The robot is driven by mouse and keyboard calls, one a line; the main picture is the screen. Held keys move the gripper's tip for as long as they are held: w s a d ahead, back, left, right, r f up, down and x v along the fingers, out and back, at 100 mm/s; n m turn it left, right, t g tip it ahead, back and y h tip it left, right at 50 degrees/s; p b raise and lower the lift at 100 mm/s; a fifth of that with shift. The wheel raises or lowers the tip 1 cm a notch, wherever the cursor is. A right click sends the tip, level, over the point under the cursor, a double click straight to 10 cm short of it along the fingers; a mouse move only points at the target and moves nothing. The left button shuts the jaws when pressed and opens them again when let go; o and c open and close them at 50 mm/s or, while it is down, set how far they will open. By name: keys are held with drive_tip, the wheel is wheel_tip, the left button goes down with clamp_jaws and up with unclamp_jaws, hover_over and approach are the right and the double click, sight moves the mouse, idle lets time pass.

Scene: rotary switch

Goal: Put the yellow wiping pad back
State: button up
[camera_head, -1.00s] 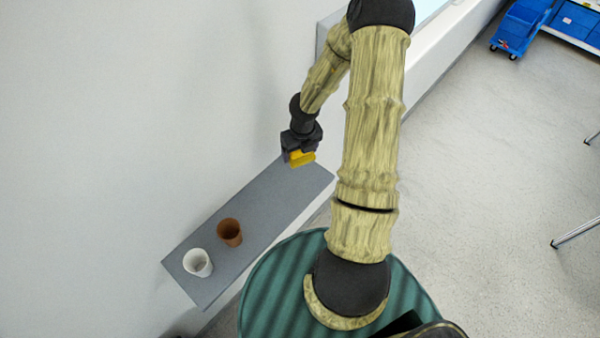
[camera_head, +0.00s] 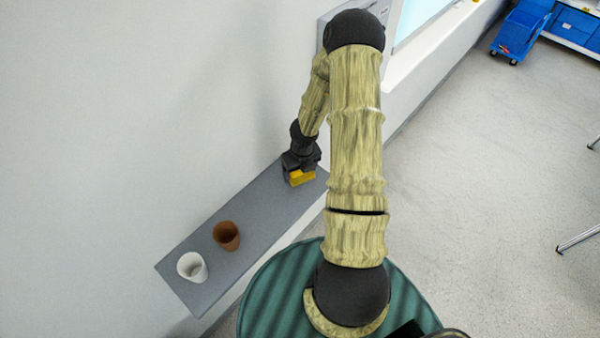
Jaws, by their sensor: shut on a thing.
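The yellow wiping pad (camera_head: 302,178) is held in my gripper (camera_head: 299,172), which is shut on it. The pad is at the far end of the grey shelf (camera_head: 240,213), low over its surface. I cannot tell whether the pad touches the shelf. The gripper's dark body hides part of the pad, and its fingertips are hard to make out.
A brown cup (camera_head: 226,236) and a white cup (camera_head: 192,267) stand on the near half of the shelf. The shelf runs along the white wall (camera_head: 120,130). The shelf between the brown cup and my gripper is clear. A blue cart (camera_head: 520,30) stands far off at the upper right.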

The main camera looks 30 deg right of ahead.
sight(302, 175)
drive_tip(key=shift+f, duration=0.25)
drive_tip(key=shift+f, duration=0.15)
drive_tip(key=o, duration=1)
drive_tip(key=r+p, duration=0.1)
drive_tip(key=r, duration=0.3)
drive_tip(key=s+r+p, duration=0.1)
drive_tip(key=r+p, duration=0.1)
drive_tip(key=r, duration=0.2)
drive_tip(key=r+p, duration=0.2)
drive_tip(key=r, duration=0.2)
drive_tip(key=shift+s+r, duration=0.15)
drive_tip(key=shift+s, duration=0.1)
drive_tip(key=shift+r, duration=0.1)
